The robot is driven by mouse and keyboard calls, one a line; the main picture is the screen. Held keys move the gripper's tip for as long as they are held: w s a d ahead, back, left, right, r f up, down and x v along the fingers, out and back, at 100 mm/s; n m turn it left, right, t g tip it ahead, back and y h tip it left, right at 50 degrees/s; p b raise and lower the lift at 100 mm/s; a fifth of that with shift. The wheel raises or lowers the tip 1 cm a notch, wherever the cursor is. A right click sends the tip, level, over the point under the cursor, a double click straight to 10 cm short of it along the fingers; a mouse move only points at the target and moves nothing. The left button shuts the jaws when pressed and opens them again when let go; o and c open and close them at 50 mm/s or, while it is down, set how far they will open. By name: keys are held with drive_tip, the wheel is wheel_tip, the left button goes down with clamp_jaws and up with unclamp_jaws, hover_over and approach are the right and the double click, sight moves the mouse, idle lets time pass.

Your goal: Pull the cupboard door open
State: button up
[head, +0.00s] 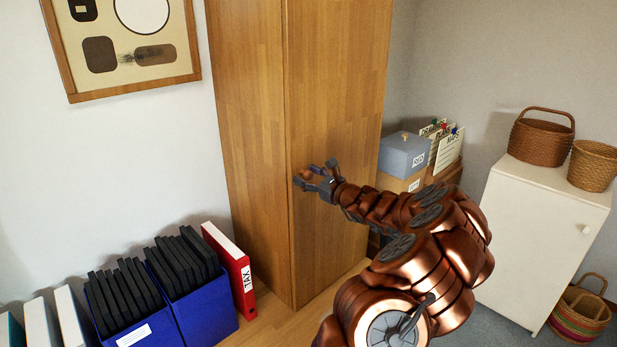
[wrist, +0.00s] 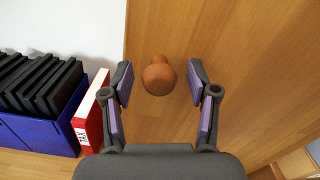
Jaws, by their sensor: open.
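The tall wooden cupboard (head: 245,130) stands in the middle of the head view, with its door (head: 335,90) facing right and shut. A round brown knob (wrist: 159,76) sits on the door near its left edge, and it also shows in the head view (head: 307,175). My gripper (wrist: 160,84) is open, with one finger on each side of the knob. I see a gap between each finger pad and the knob in the wrist view. How deep the fingers reach past the knob is hard to tell.
Blue boxes of black folders (head: 200,315) and a red TAX binder (head: 232,270) stand left of the cupboard. Storage boxes (head: 404,155) stand right of it behind my arm. A white cabinet (head: 540,235) with baskets on top is at the far right.

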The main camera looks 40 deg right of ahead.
clamp_jaws()
idle(0.4)
